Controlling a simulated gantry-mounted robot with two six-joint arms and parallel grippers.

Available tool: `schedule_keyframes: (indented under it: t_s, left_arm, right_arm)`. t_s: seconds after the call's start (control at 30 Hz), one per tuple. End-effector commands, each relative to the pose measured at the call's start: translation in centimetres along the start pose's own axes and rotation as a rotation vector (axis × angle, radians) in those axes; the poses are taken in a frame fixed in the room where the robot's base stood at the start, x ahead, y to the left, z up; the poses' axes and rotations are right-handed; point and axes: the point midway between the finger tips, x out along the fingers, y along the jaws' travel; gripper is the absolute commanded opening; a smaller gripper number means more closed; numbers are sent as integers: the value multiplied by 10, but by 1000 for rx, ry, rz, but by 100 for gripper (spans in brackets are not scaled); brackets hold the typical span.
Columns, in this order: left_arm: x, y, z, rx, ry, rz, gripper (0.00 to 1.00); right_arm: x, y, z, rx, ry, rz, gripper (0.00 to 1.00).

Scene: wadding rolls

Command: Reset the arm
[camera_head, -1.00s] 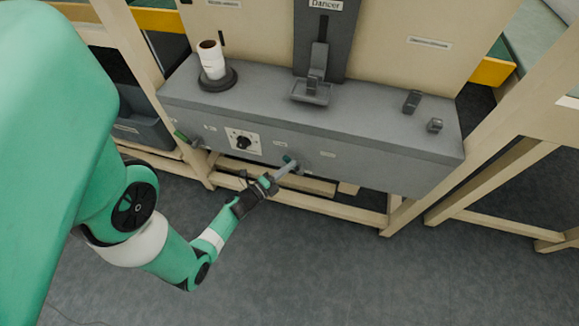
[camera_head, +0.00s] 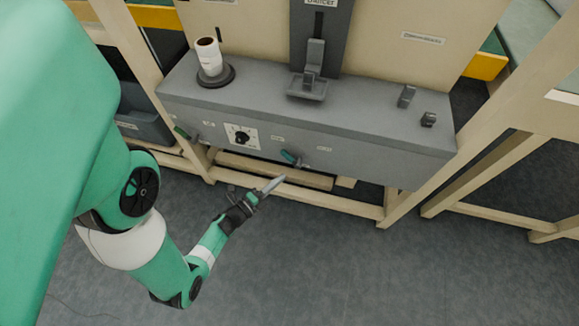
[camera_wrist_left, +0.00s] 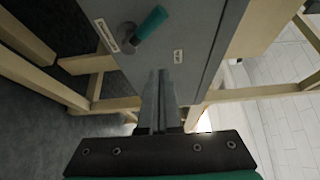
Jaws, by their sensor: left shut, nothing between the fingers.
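My left gripper (camera_head: 273,185) is shut and empty in the head view, in front of and below the grey machine box (camera_head: 350,150). Its closed fingers also show in the left wrist view (camera_wrist_left: 160,95), pointing toward the box. A green-handled lever (camera_head: 292,158) on the box front is up and to the right of the fingertips, apart from them; in the left wrist view the lever (camera_wrist_left: 148,24) is at the upper left. My right gripper is not in view.
A white roll (camera_head: 208,56) stands on a round black base on the box. A black knob (camera_head: 242,137) and another green handle (camera_head: 181,133) are on the box front. Wooden beams (camera_head: 330,203) run below. Grey floor (camera_head: 330,270) is clear in front.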

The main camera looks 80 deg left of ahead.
Motion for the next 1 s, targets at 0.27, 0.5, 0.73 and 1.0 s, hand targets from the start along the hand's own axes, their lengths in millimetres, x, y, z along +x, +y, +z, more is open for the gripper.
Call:
schedule_keyframes:
  t_s: [0.27,0.5,0.73,1.0]
  left_arm:
    - [-16,5,-2,-1,1,-1,0]
    - [-15,5,-2,-1,2,-2,0]
    - [-15,5,-2,-1,2,-2,0]
    - [15,-37,-30,42,160,-64,0]
  right_arm:
    - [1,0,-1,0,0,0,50]
    - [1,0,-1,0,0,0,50]
    - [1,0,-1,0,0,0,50]
    - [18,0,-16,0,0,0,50]
